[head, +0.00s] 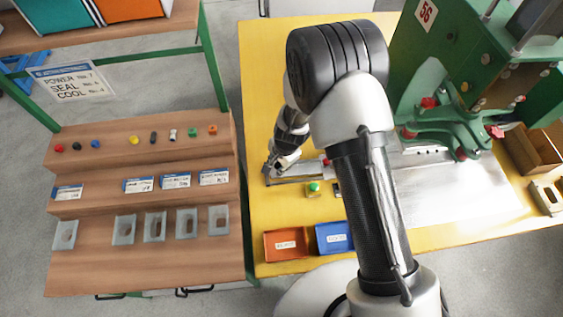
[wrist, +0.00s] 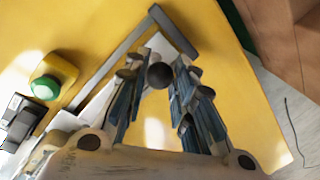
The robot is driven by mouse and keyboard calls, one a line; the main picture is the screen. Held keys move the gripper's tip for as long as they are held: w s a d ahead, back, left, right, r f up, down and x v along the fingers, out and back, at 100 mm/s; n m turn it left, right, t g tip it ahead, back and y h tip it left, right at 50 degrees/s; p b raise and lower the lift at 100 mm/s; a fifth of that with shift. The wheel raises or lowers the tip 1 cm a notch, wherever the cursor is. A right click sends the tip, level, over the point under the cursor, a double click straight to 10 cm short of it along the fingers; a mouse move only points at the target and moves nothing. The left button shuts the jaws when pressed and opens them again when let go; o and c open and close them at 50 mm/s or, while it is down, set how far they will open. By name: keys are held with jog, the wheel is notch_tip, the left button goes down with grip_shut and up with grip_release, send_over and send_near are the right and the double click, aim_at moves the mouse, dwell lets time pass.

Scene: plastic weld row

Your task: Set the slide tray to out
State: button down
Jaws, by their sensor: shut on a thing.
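The slide tray (head: 297,179) is a flat grey metal piece that reaches left from the green press (head: 440,110) over the yellow table. In the wrist view its grey rim (wrist: 112,60) makes a corner near the top. A dark round knob (wrist: 160,76) sits by that corner, between my fingertips. My gripper (head: 272,166) is at the left end of the tray. In the wrist view my gripper (wrist: 158,82) is closed around the knob. My arm hides part of the tray and the press bed in the head view.
A green button (head: 314,187) on a yellow box stands just in front of the tray. An orange bin (head: 286,244) and a blue bin (head: 334,237) sit at the table's front edge. A stepped wooden rack (head: 140,255) with small parts stands left, across a narrow gap.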

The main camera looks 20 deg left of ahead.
jog(key=shift+s+a, duration=0.1)
jog(key=shift+a, duration=0.05)
jog(key=c, duration=1.8)
grip_release()
jog(key=o, duration=0.3)
jog(key=shift+a, duration=0.2)
jog(key=shift+o, duration=0.9)
jog(key=shift+d, duration=0.1)
notch_tip(320, 180, up, 12)
jog(key=s+d, duration=0.1)
jog(key=d, duration=0.1)
jog(key=shift+s, duration=0.15)
jog(key=shift+f, duration=0.15)
